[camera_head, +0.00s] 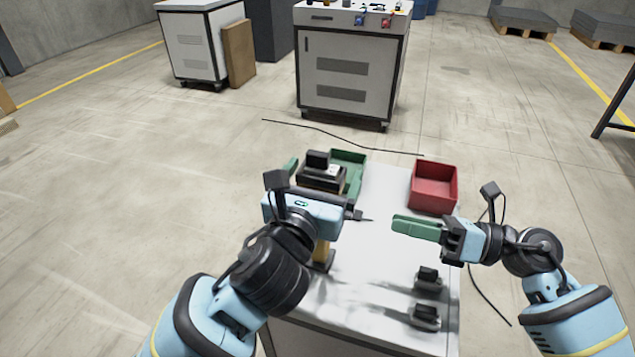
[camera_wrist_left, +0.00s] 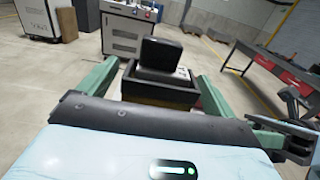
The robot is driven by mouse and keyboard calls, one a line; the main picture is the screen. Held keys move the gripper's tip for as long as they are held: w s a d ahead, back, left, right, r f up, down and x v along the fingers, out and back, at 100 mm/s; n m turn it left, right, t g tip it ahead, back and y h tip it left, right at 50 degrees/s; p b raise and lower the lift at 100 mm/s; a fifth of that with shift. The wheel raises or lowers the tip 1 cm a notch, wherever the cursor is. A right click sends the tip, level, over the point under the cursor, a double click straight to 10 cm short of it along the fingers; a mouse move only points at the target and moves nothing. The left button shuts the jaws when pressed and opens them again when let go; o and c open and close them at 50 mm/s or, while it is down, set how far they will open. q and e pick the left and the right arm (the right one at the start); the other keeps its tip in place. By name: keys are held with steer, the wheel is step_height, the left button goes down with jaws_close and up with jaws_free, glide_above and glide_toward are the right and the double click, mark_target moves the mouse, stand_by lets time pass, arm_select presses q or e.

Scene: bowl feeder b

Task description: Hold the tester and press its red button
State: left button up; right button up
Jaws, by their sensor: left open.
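The tester (camera_head: 320,179) is a dark, boxy device with a raised black block on top, near the far left of the table. It also shows in the left wrist view (camera_wrist_left: 158,94), straight ahead. My left gripper (camera_head: 324,170) is open, with one green finger on each side of the tester. A gap seems to show beside the tester, but I cannot tell whether either finger touches it. I cannot make out the red button. My right gripper (camera_head: 402,225) is over the table's right part, away from the tester, fingers pointing left; their gap cannot be judged.
A green bin (camera_head: 349,156) stands just behind the tester. A red bin (camera_head: 434,200) is at the table's far right. Two small dark parts (camera_head: 428,279) (camera_head: 425,317) are at the near right. The white table's middle (camera_head: 375,258) is clear. A cabinet (camera_head: 348,70) stands beyond.

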arm_select(q)
steer(key=c, duration=1.3)
steer(key=shift+c, duration=0.9)
arm_select(e)
steer(key=shift+c, duration=0.5)
jaws_close()
